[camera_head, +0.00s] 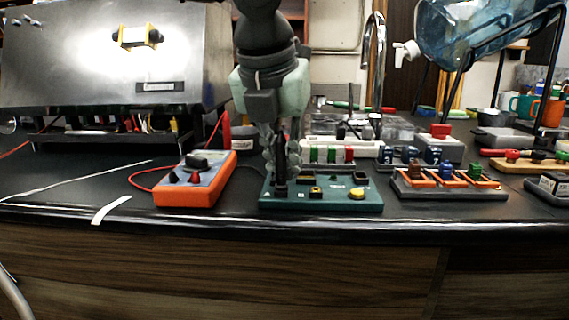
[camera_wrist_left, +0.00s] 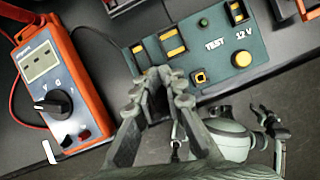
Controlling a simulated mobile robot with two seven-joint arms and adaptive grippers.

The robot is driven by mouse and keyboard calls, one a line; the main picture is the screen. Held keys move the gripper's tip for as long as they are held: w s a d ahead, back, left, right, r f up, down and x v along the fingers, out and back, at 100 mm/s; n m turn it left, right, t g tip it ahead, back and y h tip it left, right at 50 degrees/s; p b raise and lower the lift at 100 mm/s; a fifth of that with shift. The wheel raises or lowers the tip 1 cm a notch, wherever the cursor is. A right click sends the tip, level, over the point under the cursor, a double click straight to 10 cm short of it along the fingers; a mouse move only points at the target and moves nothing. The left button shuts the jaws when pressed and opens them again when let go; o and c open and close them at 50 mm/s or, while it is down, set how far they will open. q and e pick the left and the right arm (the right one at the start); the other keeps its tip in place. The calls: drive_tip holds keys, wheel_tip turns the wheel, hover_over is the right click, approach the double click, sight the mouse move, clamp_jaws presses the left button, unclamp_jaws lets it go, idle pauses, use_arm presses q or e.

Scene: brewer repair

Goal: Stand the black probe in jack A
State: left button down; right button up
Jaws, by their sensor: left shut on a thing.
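The green test board (camera_head: 330,199) lies near the counter's front edge. It also shows in the wrist view (camera_wrist_left: 215,68), marked TEST and 12 V. My left gripper (camera_head: 279,160) points down over the board's left end and is shut on the black probe (camera_head: 281,182), which looks about upright. The probe's lower end is at the board's left end; I cannot tell whether it is in a jack. In the wrist view the fingers (camera_wrist_left: 158,98) largely hide the probe. No label for jack A can be read. My right gripper (camera_wrist_left: 268,124) seems to be in the wrist view, beyond the counter edge, small and unclear.
An orange multimeter (camera_head: 190,190) with a red lead lies left of the board. A red probe (camera_head: 226,130) stands behind it. A block with coloured parts (camera_head: 448,186) is on the right. A steel brewer (camera_head: 110,60) stands at the back left. The counter's front left is mostly clear.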

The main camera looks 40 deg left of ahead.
use_arm(q)
drive_tip(key=shift+b, duration=0.45)
idle(0.3)
drive_tip(key=c, duration=1.5)
unclamp_jaws()
drive_tip(key=v, duration=1.2)
drive_tip(key=shift+d, duration=0.1)
